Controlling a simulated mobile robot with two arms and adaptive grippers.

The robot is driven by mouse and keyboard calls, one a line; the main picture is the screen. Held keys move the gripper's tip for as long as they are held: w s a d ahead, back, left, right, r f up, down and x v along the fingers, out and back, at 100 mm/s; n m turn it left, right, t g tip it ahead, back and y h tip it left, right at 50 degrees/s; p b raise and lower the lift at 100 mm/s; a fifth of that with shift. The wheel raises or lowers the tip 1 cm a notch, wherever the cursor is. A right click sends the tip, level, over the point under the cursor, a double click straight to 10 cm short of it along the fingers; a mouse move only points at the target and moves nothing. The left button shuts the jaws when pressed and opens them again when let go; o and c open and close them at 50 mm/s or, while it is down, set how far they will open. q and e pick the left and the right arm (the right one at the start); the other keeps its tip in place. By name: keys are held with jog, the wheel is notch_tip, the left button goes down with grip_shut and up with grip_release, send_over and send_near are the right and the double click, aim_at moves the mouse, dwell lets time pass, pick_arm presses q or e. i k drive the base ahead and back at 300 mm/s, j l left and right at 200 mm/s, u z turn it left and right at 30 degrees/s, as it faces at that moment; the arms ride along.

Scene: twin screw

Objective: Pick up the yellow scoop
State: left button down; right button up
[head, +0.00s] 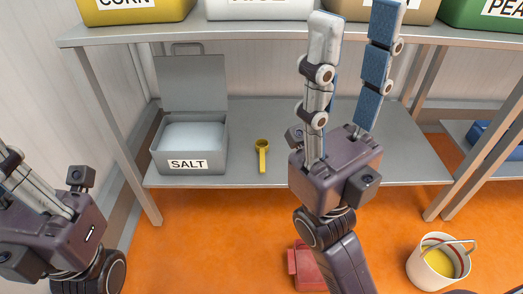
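The yellow scoop (263,157) lies on the lower grey shelf, to the right of the salt box, with its bowl toward the back and its handle toward the front edge. My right gripper (353,35) is raised in front of the shelves, to the right of the scoop and apart from it. Its two fingers are spread wide, with nothing between them. My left gripper (20,185) is at the lower left, well away from the scoop. Only part of its fingers shows, and its fingertips are cut off by the picture's left edge.
An open grey salt box (190,164) with white contents stands on the lower shelf (240,120). The upper shelf (230,35) holds several labelled boxes. A white bucket (428,275) with yellow contents and a red object (302,268) are on the orange floor.

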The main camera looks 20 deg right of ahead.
aim_at(262, 145)
jog(key=z, duration=1.3)
jog(key=u, duration=0.8)
jog(key=i+z, duration=0.25)
jog(key=z, duration=0.2)
jog(key=i+j+z, duration=0.15)
jog(key=z, duration=0.25)
jog(key=i, duration=0.1)
